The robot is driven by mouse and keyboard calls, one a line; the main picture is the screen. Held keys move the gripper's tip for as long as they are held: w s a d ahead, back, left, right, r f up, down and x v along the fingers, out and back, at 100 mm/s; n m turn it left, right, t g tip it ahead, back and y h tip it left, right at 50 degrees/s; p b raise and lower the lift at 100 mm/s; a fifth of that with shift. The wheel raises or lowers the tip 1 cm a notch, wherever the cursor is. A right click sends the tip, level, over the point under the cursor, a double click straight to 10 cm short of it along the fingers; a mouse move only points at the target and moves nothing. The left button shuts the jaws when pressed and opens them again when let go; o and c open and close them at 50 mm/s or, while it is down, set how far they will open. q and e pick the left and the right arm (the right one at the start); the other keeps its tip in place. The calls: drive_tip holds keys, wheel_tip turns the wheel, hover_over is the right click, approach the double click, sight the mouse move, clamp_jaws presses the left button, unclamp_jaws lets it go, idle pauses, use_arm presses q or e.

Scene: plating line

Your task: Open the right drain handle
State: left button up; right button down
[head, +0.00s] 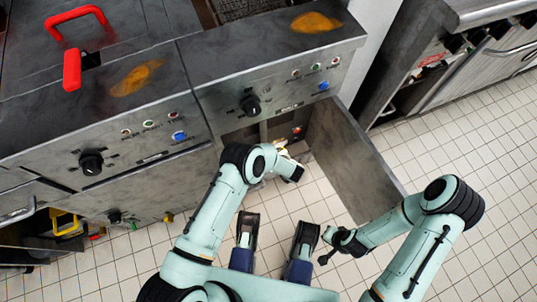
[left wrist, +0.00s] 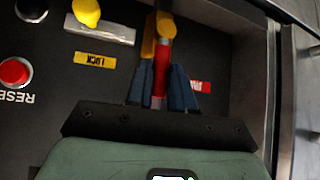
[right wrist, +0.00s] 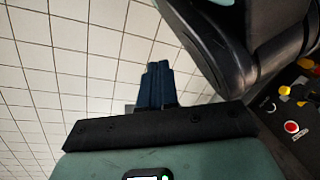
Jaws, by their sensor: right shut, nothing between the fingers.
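The right cabinet stands open, and my left gripper (head: 283,148) reaches into its front. In the left wrist view, a red handle (left wrist: 162,58) with a yellow part behind it stands beside a red label (left wrist: 200,86). The blue fingers of my left gripper (left wrist: 161,85) lie close on both sides of the red handle, with no clear gap. In the head view, my arm mostly hides this handle. My right gripper (head: 324,258) is shut and empty below the open door, over the floor. Its closed fingers (right wrist: 155,85) show in the right wrist view.
The open cabinet door (head: 350,150) stands between my arms. A yellow knob (left wrist: 87,12), a yellow label (left wrist: 95,59) and a red reset button (left wrist: 15,72) are left of the handle. Another fryer stands at left with red handles (head: 72,68). Tiled floor (head: 480,150) is clear at right.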

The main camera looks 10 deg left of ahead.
use_arm(q)
drive_tip(key=o, duration=0.4)
drive_tip(key=shift+w+a, duration=0.2)
drive_tip(key=shift+c, duration=0.2)
drive_tip(key=shift+d, duration=0.1)
drive_tip(key=p+v, duration=0.4)
drive_tip(key=v, duration=0.9)
drive_tip(key=shift+s, duration=0.2)
use_arm(e)
drive_tip(key=w+a+r+t, duration=0.1)
drive_tip(key=w+a+r, duration=0.1)
drive_tip(key=r, duration=0.4)
drive_tip(key=shift+w, duration=0.55)
use_arm(q)
drive_tip(key=shift+d, duration=0.15)
use_arm(e)
drive_tip(key=shift+r, duration=0.1)
